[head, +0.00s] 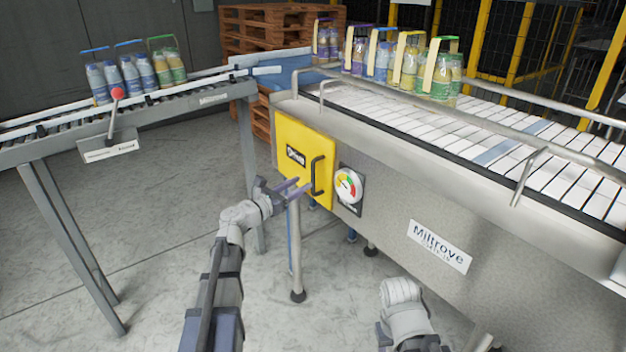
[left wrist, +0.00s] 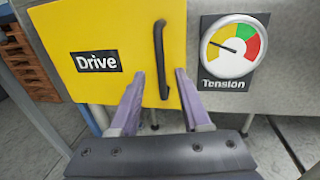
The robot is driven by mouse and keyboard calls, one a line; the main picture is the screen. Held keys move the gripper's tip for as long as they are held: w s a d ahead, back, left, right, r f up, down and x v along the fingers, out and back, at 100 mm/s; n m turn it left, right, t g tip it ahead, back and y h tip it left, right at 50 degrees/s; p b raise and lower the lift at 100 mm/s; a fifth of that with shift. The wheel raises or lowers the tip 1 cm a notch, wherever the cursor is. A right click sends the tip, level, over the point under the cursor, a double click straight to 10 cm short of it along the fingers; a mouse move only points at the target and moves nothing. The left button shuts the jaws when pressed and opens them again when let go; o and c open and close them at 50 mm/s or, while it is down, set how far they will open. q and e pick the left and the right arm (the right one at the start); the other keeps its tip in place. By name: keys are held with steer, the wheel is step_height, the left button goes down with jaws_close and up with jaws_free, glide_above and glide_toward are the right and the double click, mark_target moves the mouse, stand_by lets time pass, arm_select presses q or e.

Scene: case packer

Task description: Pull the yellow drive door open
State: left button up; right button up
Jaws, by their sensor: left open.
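The yellow drive door (head: 294,157) is on the side of the steel conveyor machine and looks shut. In the left wrist view the door (left wrist: 100,35) has a black "Drive" label and a dark vertical bar handle (left wrist: 161,58) near its right edge. The handle also shows in the head view (head: 318,175). My left gripper (head: 298,188) is open in front of the door. In the left wrist view its two fingers (left wrist: 158,90) stand on either side of the handle's lower part, apart from it as far as I can tell. My right arm shows at the bottom; its fingers are not visible.
A tension gauge (head: 347,186) sits right of the door. A machine leg (head: 295,250) stands below it. A roller conveyor (head: 130,115) with bottle packs is at left. More bottle packs (head: 440,72) stand on the machine's belt. The floor between the conveyors is clear.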

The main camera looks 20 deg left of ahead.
mark_target(312, 177)
arm_select(q)
steer(key=x, duration=0.6)
steer(key=shift+w+d, duration=0.15)
steer(key=shift+w, duration=0.1)
steer(key=shift+c, duration=0.2)
jaws_close()
stand_by(1.0)
